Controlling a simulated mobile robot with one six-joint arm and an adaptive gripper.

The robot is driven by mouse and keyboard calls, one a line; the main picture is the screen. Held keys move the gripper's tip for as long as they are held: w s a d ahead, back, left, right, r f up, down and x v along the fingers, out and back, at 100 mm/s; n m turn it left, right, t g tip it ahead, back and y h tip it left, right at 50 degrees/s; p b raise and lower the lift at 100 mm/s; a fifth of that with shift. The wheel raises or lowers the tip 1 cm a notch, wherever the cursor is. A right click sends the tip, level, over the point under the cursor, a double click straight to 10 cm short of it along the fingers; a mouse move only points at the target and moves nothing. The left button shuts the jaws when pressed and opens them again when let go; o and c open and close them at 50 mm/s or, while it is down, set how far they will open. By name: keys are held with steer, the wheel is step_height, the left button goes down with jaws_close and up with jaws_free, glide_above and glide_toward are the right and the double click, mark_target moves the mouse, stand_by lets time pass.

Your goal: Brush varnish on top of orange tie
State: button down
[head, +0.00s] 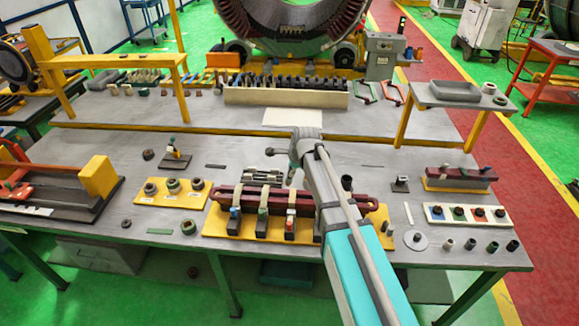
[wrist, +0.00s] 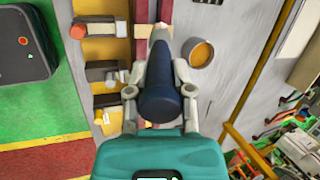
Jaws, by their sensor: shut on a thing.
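In the wrist view my gripper (wrist: 160,92) is shut on the dark blue handle of a brush (wrist: 158,105). The brush's pale tip (wrist: 160,32) points up the picture, over or beside the dark red coil bar (wrist: 141,12); contact cannot be told. A pot of amber varnish (wrist: 201,52) is right of the tip. In the head view the coil bar (head: 262,196) carries several pale bands. Blue, green and orange-red knobs (head: 291,214) stand in front. My arm hides the brush.
The coil bar rests on a yellow board (head: 215,222). A board with ring parts (head: 146,201) is left of it. A white strip with coloured dots (head: 466,215) and several small cylinders are right. A yellow-legged shelf (head: 451,102) stands behind.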

steer(key=shift+s+a+r, duration=0.1)
stand_by(0.3)
step_height(320, 180, down, 6)
steer(key=b, duration=0.6)
steer(key=shift+f+b, duration=0.9)
stand_by(1.2)
steer(key=shift+s+d+r, duration=0.1)
steer(key=shift+d+r, duration=0.05)
steer(key=shift+d, duration=1.85)
steer(key=shift+w, duration=0.65)
